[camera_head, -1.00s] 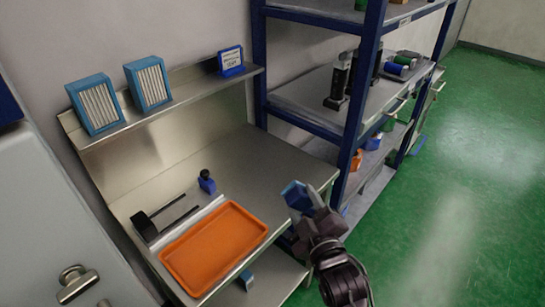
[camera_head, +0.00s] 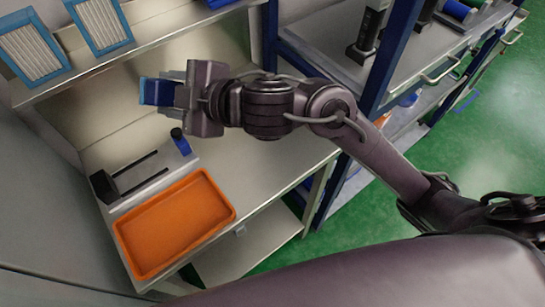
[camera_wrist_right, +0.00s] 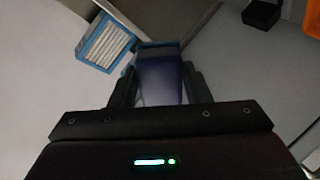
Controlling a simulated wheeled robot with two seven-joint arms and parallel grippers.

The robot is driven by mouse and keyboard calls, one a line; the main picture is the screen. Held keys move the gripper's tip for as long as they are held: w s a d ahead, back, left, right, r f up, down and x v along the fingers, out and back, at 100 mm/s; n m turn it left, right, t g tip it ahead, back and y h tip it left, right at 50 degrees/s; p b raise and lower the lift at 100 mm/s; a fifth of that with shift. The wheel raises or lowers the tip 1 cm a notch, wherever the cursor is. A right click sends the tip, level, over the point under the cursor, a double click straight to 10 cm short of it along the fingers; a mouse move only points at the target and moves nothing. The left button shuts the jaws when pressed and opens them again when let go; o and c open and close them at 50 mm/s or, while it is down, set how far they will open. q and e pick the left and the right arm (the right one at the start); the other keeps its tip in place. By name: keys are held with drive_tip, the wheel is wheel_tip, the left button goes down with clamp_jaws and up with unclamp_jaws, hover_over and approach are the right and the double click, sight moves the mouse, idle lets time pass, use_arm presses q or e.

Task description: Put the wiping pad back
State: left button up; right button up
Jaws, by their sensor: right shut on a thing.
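My right gripper (camera_head: 172,92) reaches in from the right over the steel bench and is shut on a blue block, which looks like the wiping pad (camera_head: 155,91). The pad sticks out to the left of the fingers, above the bench and clear of it as far as I can tell. In the right wrist view the pad (camera_wrist_right: 160,78) sits between the two dark fingers (camera_wrist_right: 158,88), and its lower part is hidden by the gripper body. My left gripper is not in view.
An orange tray (camera_head: 172,224) lies on the bench's front, beside a black two-pronged fixture (camera_head: 131,178) and a small blue black-topped item (camera_head: 181,142). Blue-framed filters (camera_head: 100,22) stand on the upper shelf. A blue-posted rack (camera_head: 392,60) stands at the right.

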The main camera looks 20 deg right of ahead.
drive_tip(key=s+a+r+n+g+y, duration=0.1)
drive_tip(key=s+a+r+n+g, duration=0.1)
drive_tip(key=s+a+n+g, duration=0.4)
drive_tip(key=s+a+f+n+g+h, duration=0.4)
drive_tip(key=s+a+f+n+g, duration=0.1)
drive_tip(key=a+f+n+g, duration=0.1)
drive_tip(key=w+d+f+n+h, duration=0.2)
drive_tip(key=w+d+f+h, duration=0.15)
drive_tip(key=d+f, duration=0.4)
drive_tip(key=w+d+r+m+t+h, duration=0.1)
drive_tip(key=w+d+r+m+h, duration=0.2)
drive_tip(key=d, duration=0.8)
drive_tip(key=w+d+r+m+t+h, duration=0.1)
drive_tip(key=w+d+r+m, duration=0.25)
drive_tip(key=d, duration=0.75)
drive_tip(key=shift+n, duration=0.25)
drive_tip(key=f, duration=1.5)
drive_tip(key=shift+w+f, duration=0.25)
drive_tip(key=shift+w, duration=0.1)
drive_tip(key=shift+f, duration=1.9)
drive_tip(key=shift+c, duration=0.4)
